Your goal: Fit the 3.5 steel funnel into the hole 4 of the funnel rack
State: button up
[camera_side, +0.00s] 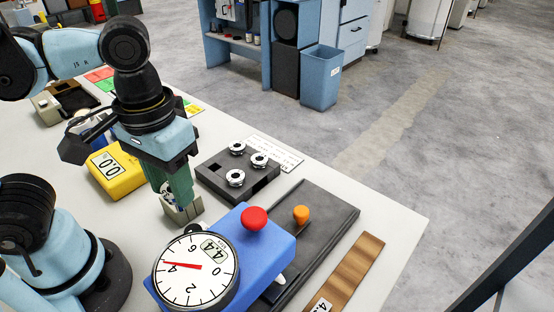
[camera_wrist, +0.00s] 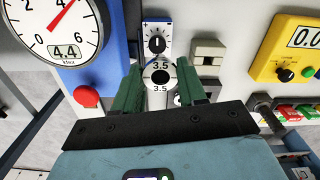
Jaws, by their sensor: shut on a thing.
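The 3.5 steel funnel (camera_wrist: 158,76) shows in the wrist view as a pale piece with a dark round opening, marked 3.5 above and below. My gripper (camera_wrist: 160,88) has its green fingers on either side of it and is shut on it. In the side view my gripper (camera_side: 178,197) points down beside the blue gauge, left of the rack, and mostly hides the funnel. The dark funnel rack (camera_side: 212,181) holds three ringed steel pieces. The hole numbers are not readable, and the rack is not clearly seen in the wrist view.
A blue gauge (camera_side: 270,240) with a dial reading 4.4 and a red knob (camera_side: 254,218) stands close to my gripper. A yellow 0.0 display box (camera_side: 117,172) is at left. A beige block (camera_side: 184,212) is below my gripper. A wooden strip (camera_side: 345,275) lies front right.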

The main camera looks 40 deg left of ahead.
jog(key=w+a, duration=0.2)
jog(key=w, duration=0.9)
jog(key=shift+w+a+f, duration=0.85)
jog(key=shift+a+f, duration=1.05)
jog(key=shift+f, duration=0.1)
jog(key=shift+w+a+f, duration=0.85)
jog(key=shift+a+f, duration=1)
jog(key=shift+f, duration=0.2)
jog(key=shift+w+a+f, duration=0.85)
jog(key=shift+a+f, duration=1.05)
jog(key=shift+f, duration=0.1)
jog(key=shift+f, duration=0.25)
jog(key=shift+f, duration=0.1)
jog(key=o, duration=1.1)
